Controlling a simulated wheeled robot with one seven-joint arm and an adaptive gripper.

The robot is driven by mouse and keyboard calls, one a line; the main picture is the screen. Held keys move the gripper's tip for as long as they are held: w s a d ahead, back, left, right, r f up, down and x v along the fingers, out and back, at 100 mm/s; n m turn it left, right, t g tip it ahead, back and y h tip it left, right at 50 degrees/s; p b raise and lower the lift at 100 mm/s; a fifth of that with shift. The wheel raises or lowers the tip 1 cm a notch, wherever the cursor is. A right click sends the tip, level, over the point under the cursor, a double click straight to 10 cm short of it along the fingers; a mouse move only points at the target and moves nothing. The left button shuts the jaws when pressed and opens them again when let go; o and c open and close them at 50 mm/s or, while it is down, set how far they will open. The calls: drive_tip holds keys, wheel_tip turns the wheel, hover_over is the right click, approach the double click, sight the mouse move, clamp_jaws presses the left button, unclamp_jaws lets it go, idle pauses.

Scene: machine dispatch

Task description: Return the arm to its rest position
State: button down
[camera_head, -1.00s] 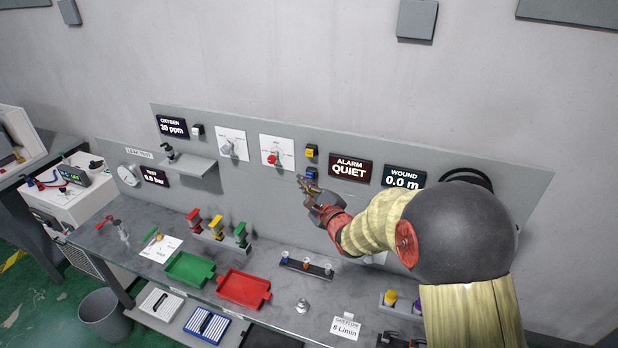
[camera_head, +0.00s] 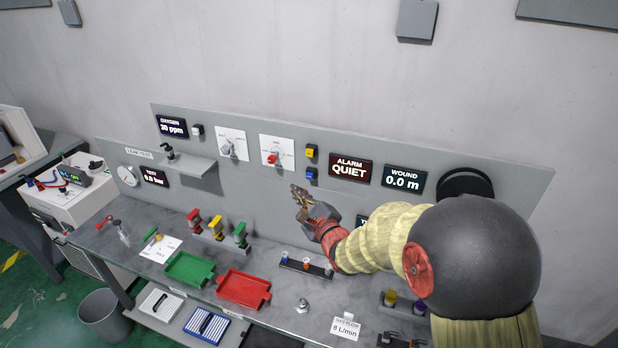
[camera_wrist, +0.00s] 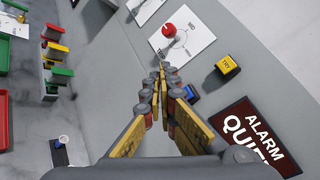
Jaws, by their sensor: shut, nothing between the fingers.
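My gripper (camera_head: 297,192) is shut and empty. In the head view it is in front of the grey panel (camera_head: 255,205), below the red selector knob (camera_head: 272,159) and the yellow and blue buttons, and above the bench. My arm reaches in from the right. In the wrist view my gripper (camera_wrist: 158,72) has its fingertips together, pointing toward the knob plate with the red knob (camera_wrist: 169,29). The blue button (camera_wrist: 192,93) shows just right of the fingers, partly hidden by them. The fingers look apart from the panel in the head view.
The "ALARM QUIET" display (camera_head: 349,169) is on the panel to the right. On the bench (camera_head: 205,250) are a green tray (camera_head: 189,269), a red tray (camera_head: 243,289), colored clamp-like pieces and a rack of small vials (camera_head: 306,265). Open space lies above the panel.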

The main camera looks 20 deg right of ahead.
idle(0.3)
drive_tip(key=s+d+f+n+g+h+b, duration=0.1)
drive_tip(key=s+d+f+n+g+h, duration=0.3)
drive_tip(key=s+f+n+g, duration=0.7)
drive_tip(key=s+a+r+n+y+b, duration=0.1)
drive_tip(key=s+n+b, duration=1.2)
drive_tip(key=s, duration=1.5)
drive_tip(key=shift+a+b, duration=0.85)
drive_tip(key=shift+a, duration=0.05)
drive_tip(key=shift+w, duration=0.1)
